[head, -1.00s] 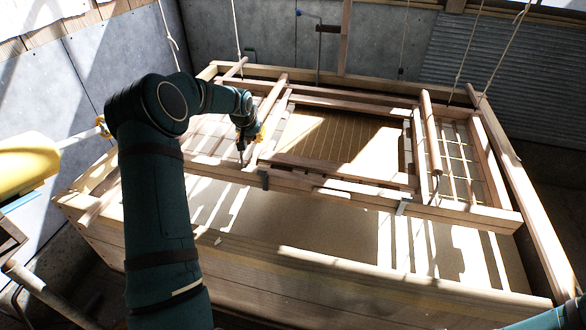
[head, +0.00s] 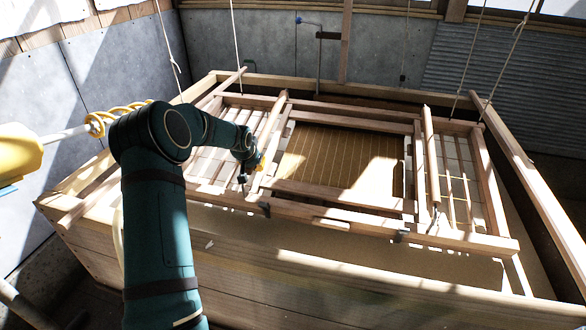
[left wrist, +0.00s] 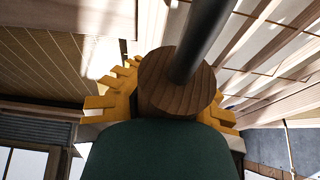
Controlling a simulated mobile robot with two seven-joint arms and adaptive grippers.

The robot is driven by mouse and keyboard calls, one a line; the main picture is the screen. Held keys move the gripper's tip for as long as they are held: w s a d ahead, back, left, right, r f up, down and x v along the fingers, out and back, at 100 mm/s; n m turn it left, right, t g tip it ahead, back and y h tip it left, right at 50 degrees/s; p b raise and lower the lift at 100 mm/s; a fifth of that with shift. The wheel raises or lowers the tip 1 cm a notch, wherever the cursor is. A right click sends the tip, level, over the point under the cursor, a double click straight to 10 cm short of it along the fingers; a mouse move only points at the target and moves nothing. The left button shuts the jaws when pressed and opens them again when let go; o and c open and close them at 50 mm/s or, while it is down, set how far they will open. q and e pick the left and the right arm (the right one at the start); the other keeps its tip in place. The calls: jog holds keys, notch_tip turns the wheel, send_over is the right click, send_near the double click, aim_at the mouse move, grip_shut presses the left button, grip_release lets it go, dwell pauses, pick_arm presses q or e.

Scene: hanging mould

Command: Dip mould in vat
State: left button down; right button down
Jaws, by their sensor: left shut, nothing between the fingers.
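The mould (head: 345,217) is a wooden frame with a slatted screen (head: 345,160) in its middle, hung on ropes over the vat. Two round wooden handles cross it. The vat (head: 250,285) is a large wooden box below; a pale brown surface (head: 290,235) shows inside it along the front. My left gripper (head: 254,165) is at the left handle (head: 270,130). In the left wrist view, its yellow fingers (left wrist: 165,95) show on both sides of a round wooden end (left wrist: 178,82); their tips are hidden behind it. My right gripper is out of view.
Ropes (head: 237,50) run up from the mould. Grey panels (head: 110,95) stand at the left and corrugated metal (head: 510,90) at the back right. A yellow object with a coil (head: 110,115) is at the left. A pipe (head: 319,60) stands behind the vat.

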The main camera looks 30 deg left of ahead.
pick_arm(q)
jog(key=shift+t, duration=0.3)
notch_tip(320, 180, down, 10)
jog(key=shift+f, duration=0.15)
dwell(0.5)
